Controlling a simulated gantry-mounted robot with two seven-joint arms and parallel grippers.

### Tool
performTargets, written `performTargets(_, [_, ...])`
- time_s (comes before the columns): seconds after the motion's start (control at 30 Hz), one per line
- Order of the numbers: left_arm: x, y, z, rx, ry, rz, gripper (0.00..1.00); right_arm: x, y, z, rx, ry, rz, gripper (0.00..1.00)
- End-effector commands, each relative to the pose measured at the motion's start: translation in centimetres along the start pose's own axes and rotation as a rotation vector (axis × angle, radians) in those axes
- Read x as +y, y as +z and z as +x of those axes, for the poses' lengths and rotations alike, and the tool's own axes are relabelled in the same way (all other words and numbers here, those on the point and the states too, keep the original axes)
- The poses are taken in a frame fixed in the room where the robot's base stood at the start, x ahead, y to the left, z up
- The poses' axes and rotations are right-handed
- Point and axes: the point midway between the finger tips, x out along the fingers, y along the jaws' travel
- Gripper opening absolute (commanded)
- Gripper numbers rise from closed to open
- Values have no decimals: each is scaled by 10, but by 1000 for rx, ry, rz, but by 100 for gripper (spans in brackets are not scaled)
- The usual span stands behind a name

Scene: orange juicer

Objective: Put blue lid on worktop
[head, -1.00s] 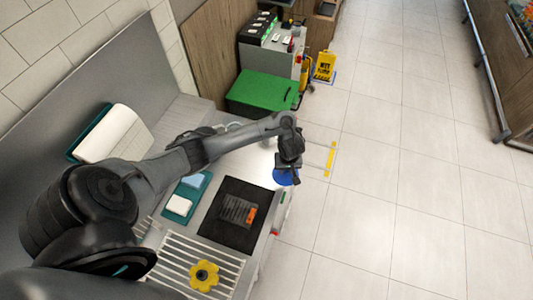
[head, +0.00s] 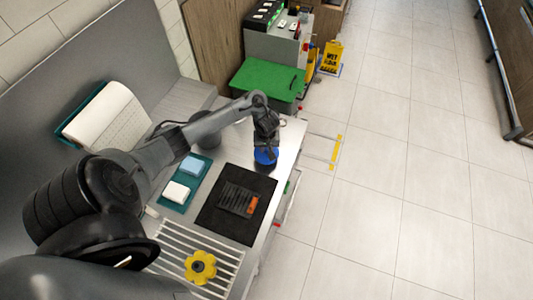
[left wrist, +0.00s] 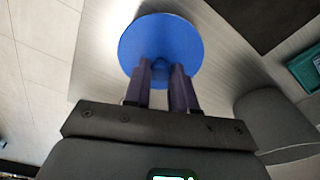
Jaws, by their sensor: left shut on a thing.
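The blue lid (head: 266,155) is a round disc with a small knob. My left gripper (head: 266,144) is shut on it and holds it over the metal worktop (head: 287,140), near the worktop's right edge in the head view. In the left wrist view the lid (left wrist: 160,47) shows as a whole disc, with its knob (left wrist: 160,70) between the two fingers of the left gripper (left wrist: 161,72). Worktop surface shows around the lid there. I cannot tell whether the lid touches the worktop. My right gripper is not in view.
A black mat (head: 214,219) with a dark and orange item (head: 239,200) lies nearer. A teal tray (head: 175,200) holds a blue and a white block. A grey round container (head: 206,138) stands left of the lid.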

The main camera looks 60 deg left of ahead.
Motion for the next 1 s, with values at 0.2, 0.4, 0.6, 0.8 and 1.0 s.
performTargets(0.2, [-1,4,30,-2,-2,0,0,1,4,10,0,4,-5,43])
performTargets(0.4, [0,5,37,0,-1,1,0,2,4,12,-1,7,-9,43])
performTargets(0.6, [0,5,37,-1,-1,0,0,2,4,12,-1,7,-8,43])
performTargets(0.8, [0,5,39,0,-1,0,38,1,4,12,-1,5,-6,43])
performTargets(1.0, [0,5,39,0,-1,0,51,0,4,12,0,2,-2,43])
